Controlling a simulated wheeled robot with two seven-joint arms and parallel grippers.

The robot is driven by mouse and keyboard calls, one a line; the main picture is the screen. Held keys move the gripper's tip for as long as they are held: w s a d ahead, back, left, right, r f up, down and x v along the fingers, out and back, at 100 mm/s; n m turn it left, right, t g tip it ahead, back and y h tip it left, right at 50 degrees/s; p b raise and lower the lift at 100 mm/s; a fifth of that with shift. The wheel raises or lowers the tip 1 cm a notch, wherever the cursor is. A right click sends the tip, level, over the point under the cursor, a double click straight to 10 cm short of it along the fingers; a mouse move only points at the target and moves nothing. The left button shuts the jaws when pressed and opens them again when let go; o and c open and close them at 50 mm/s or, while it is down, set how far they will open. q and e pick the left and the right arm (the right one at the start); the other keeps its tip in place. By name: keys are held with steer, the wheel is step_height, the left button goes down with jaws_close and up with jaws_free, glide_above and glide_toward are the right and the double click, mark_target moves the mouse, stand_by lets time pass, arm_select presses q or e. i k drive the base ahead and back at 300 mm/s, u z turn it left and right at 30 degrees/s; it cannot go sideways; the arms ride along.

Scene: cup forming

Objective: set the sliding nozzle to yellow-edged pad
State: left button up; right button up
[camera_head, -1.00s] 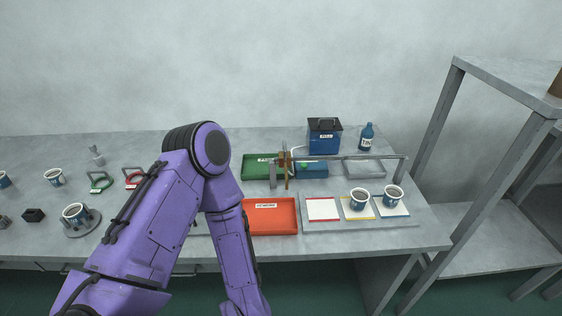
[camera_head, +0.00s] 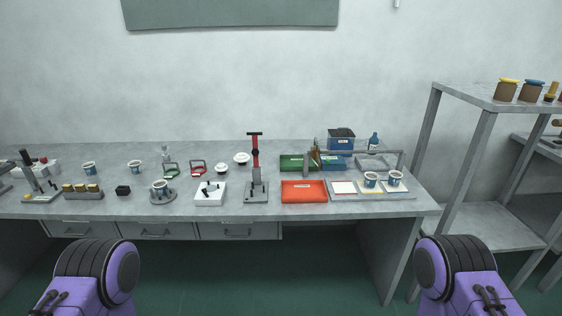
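The sliding nozzle (camera_head: 315,153) is a brown upright piece at the left end of a grey rail (camera_head: 375,152), behind the orange-red tray and left of the pads. The middle pad (camera_head: 370,191), the yellow-edged one, lies on a grey board under the rail with a blue-and-white cup (camera_head: 370,180) on it. A red-edged pad (camera_head: 343,187) on its left is bare. The pad on its right (camera_head: 396,189) also bears a cup (camera_head: 395,177). Only purple parts of my two arms show at the bottom corners; neither gripper is in view.
An orange-red tray (camera_head: 304,191) and a green tray (camera_head: 293,162) lie left of the pads. A dark-topped blue box (camera_head: 341,140) and a blue bottle (camera_head: 373,141) stand behind the rail. A red-handled press (camera_head: 256,172) stands further left. A shelf (camera_head: 480,96) stands right.

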mark_target(315, 151)
steer(key=z, duration=0.7)
steer(key=i, duration=1.75)
steer(key=u, duration=0.65)
steer(key=k, duration=1)
steer(key=z, duration=0.65)
steer(key=i, duration=0.75)
steer(key=u, duration=0.85)
